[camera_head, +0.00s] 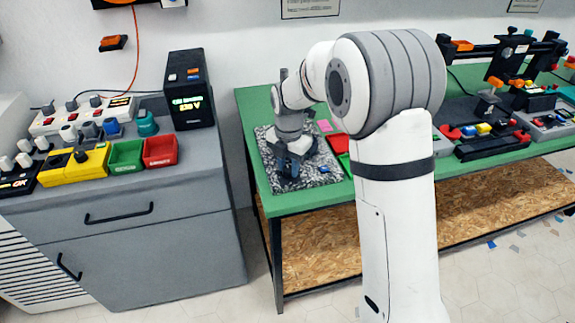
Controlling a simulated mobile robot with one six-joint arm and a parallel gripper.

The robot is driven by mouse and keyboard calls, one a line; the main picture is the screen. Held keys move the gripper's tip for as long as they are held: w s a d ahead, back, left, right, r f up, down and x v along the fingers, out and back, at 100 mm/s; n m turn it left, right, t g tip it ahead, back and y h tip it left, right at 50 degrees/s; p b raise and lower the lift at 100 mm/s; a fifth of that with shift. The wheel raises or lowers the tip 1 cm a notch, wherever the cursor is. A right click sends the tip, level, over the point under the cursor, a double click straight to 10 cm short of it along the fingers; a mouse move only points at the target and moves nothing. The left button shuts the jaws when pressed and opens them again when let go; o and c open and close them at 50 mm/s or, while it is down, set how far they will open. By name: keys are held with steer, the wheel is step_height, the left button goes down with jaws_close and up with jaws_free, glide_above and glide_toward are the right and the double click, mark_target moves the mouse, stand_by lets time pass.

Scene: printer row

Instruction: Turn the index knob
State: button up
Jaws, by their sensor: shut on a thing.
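My gripper (288,170) points down at the left end of the green table, over a speckled grey mat (325,173). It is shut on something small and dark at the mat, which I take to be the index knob. The jaws and wrist hide the knob almost fully, so its angle cannot be told. My arm comes in from the right and covers part of the table.
Left of the green table (290,206), a grey cabinet (150,245) bears a yellow box (60,168), green bin (126,155), red bin (160,151) and black display unit (188,90). A gap separates them. A printer (510,50) stands at the right.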

mark_target(288, 169)
steer(key=shift+s+n, duration=0.1)
steer(key=shift+n, duration=0.5)
steer(key=o, duration=1)
steer(key=shift+r, duration=0.15)
step_height(288, 169, up, 7)
steer(key=shift+r, duration=0.25)
